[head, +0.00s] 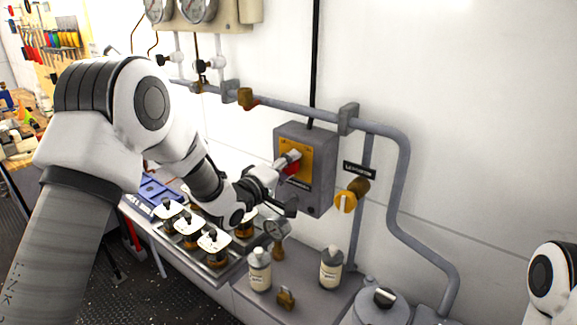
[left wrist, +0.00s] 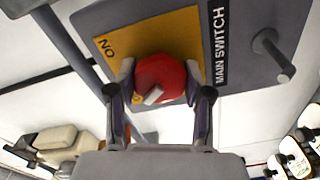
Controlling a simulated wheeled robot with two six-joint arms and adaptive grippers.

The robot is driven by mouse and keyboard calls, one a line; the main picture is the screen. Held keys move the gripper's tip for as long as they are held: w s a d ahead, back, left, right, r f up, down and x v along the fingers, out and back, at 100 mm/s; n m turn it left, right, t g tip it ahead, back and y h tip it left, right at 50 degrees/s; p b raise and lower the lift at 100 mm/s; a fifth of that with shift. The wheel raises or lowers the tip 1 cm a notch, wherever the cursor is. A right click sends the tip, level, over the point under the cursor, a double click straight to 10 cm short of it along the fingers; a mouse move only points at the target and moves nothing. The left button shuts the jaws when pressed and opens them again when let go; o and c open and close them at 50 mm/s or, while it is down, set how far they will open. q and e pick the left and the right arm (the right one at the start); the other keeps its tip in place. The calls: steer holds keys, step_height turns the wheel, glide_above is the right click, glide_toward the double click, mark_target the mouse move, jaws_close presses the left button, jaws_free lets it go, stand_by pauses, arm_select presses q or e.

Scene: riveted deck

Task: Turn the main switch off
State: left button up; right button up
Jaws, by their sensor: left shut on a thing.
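The main switch is a grey box (head: 318,165) on the white wall, with a yellow plate (head: 302,150) and a red knob (head: 293,168). My left gripper (head: 286,170) is at the knob and partly covers it in the head view. In the left wrist view the red knob (left wrist: 165,72) sits between the two fingers of my left gripper (left wrist: 160,82), which are shut on its sides. A pale pointer mark shows on the knob's lower part. The yellow plate (left wrist: 112,48) reads ON, upside down, beside a MAIN SWITCH label (left wrist: 220,45). My right gripper is out of view.
A yellow valve handle (head: 345,202) and grey pipes (head: 400,180) are right of the box. Gauges (head: 197,8) hang above.

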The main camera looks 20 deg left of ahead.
arm_select(q)
steer(key=shift+r+n, duration=0.2)
steer(key=shift+n, duration=0.5)
steer(key=o, duration=1.2)
steer(key=shift+w, duration=0.1)
steer(key=shift+c, duration=0.2)
steer(key=shift+f, duration=0.15)
steer(key=shift+a, duration=0.1)
steer(key=v, duration=1.2)
